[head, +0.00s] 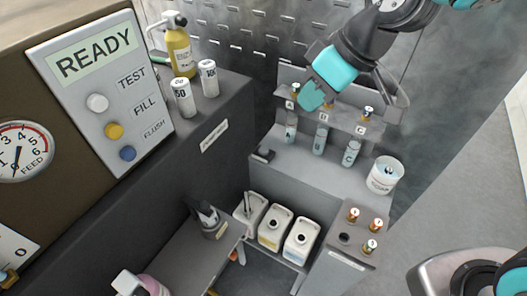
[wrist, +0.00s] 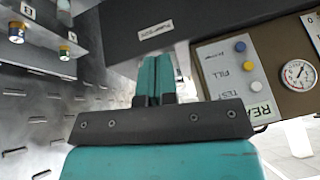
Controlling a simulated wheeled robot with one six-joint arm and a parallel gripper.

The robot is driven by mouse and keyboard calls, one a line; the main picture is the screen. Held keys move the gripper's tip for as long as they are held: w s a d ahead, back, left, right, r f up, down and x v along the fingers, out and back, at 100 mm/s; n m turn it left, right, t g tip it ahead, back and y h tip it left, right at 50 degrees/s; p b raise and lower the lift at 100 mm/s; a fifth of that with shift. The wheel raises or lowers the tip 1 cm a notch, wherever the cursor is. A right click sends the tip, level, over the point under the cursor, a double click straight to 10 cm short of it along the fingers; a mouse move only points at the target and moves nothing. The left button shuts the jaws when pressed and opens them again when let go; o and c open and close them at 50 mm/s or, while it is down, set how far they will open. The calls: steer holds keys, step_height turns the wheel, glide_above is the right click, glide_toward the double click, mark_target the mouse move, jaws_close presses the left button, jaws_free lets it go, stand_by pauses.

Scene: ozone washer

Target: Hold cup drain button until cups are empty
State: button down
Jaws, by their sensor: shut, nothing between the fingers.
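My gripper (head: 311,98) is shut and empty, with its teal fingers together in front of the labelled shelf. It covers part of the A place. In the wrist view the shut fingers (wrist: 155,78) point up toward a dark grey edge. Clear cylinders stand below the shelf: A (head: 291,128), B (head: 320,139) and C (head: 352,151). They look like the cups; their liquid level is too small to tell. A small black block (head: 264,155) lies on the ledge left of them. I cannot tell whether it is the drain button.
A panel (head: 101,88) at left reads READY, with white TEST (head: 97,103), yellow FILL (head: 114,131) and blue FLUSH (head: 127,153) buttons. A white tub (head: 385,175) stands right of cylinder C. Several jugs (head: 275,228) stand below. A yellow bottle (head: 179,52) and two cans stand at upper left.

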steer(key=w+a+f+n+t+b, duration=0.1)
steer(key=w+a+f+n, duration=0.1)
steer(key=w+f, duration=0.45)
steer(key=w+a+f+n+t+b, duration=0.1)
steer(key=w+a+f, duration=0.2)
steer(key=w+f, duration=0.4)
steer(key=n+t+b, duration=0.1)
steer(key=n+t, duration=0.2)
steer(key=n, duration=0.1)
glide_above(263, 151)
step_height(263, 151, down, 11)
steer(key=shift+w+f, duration=0.1)
steer(key=shift+f, duration=0.05)
steer(key=shift+f, duration=0.15)
step_height(263, 151, down, 7)
steer(key=b, duration=0.4)
steer(key=shift+f, duration=0.15)
steer(key=shift+f+b, duration=0.6)
steer(key=shift+f, duration=0.05)
steer(key=shift+f+b, duration=0.4)
steer(key=shift+b, duration=0.15)
